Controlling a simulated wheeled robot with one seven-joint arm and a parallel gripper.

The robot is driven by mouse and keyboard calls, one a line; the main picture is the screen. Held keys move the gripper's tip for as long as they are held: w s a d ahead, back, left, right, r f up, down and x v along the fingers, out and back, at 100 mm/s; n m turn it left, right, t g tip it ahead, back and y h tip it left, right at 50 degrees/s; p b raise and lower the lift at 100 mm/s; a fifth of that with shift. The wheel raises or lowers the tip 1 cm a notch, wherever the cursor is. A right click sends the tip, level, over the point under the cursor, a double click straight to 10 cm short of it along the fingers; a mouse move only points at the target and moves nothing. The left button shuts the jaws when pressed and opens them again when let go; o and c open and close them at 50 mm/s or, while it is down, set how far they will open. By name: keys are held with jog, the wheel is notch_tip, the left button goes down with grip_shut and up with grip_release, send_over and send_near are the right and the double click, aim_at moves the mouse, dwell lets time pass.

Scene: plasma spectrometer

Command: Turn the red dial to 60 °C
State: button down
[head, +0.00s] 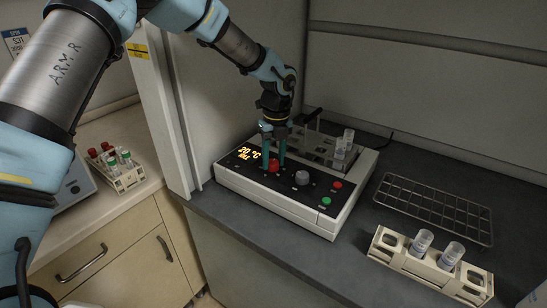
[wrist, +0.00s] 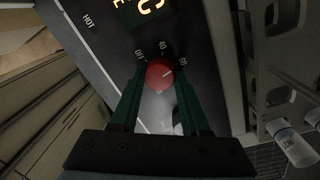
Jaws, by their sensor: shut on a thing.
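The red dial (head: 274,166) sits on the black front panel of the white instrument (head: 300,212), below an orange display (head: 249,153) that appears to read 20 °C. My gripper (head: 273,164) points down with its green fingers on either side of the dial, shut on it. In the wrist view the red dial (wrist: 159,75) lies between the fingertips (wrist: 160,80). Marks around it include OFF, 40 and what looks like 60. A pale line on the dial points right and slightly up, roughly toward the 60 mark.
A grey knob (head: 302,177), a red button (head: 337,185) and a green button (head: 326,201) sit right of the dial. Vials (head: 342,147) stand in the instrument's rear. A wire rack (head: 435,207) and a vial holder (head: 410,262) lie to the right. A tube rack (head: 122,175) stands on the left counter.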

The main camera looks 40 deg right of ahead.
aim_at(275, 161)
jog(key=shift+m, duration=1)
jog(key=shift+c, duration=1.9)
grip_release()
jog(key=shift+r, duration=0.1)
notch_tip(275, 161, up, 11)
jog(key=b, duration=0.3)
jog(key=shift+s+d, duration=0.15)
jog(key=shift+d, duration=0.1)
jog(key=shift+f, duration=0.2)
